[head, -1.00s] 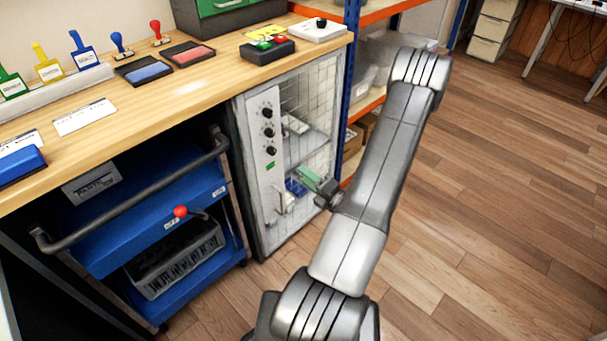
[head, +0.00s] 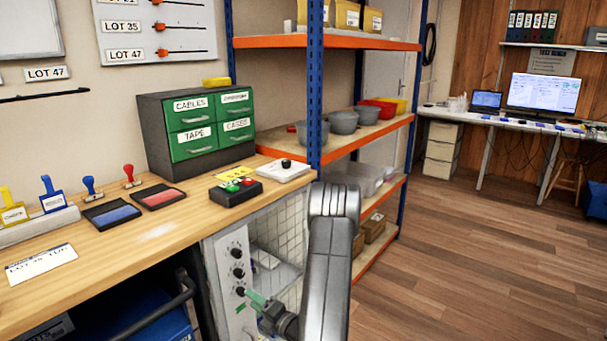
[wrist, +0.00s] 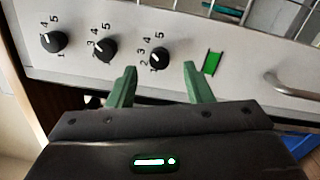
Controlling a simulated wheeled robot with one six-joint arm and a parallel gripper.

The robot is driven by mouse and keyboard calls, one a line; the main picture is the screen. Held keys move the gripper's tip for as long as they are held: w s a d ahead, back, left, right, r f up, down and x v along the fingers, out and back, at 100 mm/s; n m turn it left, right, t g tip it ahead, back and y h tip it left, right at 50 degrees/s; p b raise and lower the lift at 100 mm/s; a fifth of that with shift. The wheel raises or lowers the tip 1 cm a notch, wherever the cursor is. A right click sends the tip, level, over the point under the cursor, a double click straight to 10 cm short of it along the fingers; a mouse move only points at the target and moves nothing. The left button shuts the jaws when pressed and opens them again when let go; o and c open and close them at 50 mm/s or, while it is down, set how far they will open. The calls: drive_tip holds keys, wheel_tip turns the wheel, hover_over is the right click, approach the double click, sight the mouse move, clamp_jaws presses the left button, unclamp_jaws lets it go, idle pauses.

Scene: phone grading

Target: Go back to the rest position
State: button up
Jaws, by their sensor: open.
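My gripper (wrist: 160,82) is open, with its two green fingers apart and nothing between them in the wrist view. In the head view my gripper (head: 253,300) is small and low, in front of the white cabinet's control panel (head: 231,270). The panel in the wrist view carries black knobs, and the right one (wrist: 159,58) shows just beyond the gap between the fingertips. I cannot tell whether the fingers touch the panel. My arm hides part of the cabinet front in the head view.
A wooden workbench (head: 150,232) with stamps, ink pads and a button box (head: 236,191) is at left. A blue cart (head: 165,325) stands under it. An orange and blue shelf rack (head: 367,140) is behind my arm. Wooden floor (head: 480,260) at right is open.

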drive_tip(key=shift+x, duration=2.05)
drive_tip(key=shift+s+d, duration=0.1)
drive_tip(key=v, duration=1.4)
drive_tip(key=w+a+n+g+b, duration=0.1)
drive_tip(key=w+a+n+b, duration=0.8)
drive_tip(key=n, duration=1.1)
drive_tip(key=a+b, duration=0.2)
drive_tip(key=b, duration=0.2)
drive_tip(key=shift+r+y, duration=0.25)
drive_tip(key=shift+y, duration=0.05)
drive_tip(key=shift+s+r, duration=0.1)
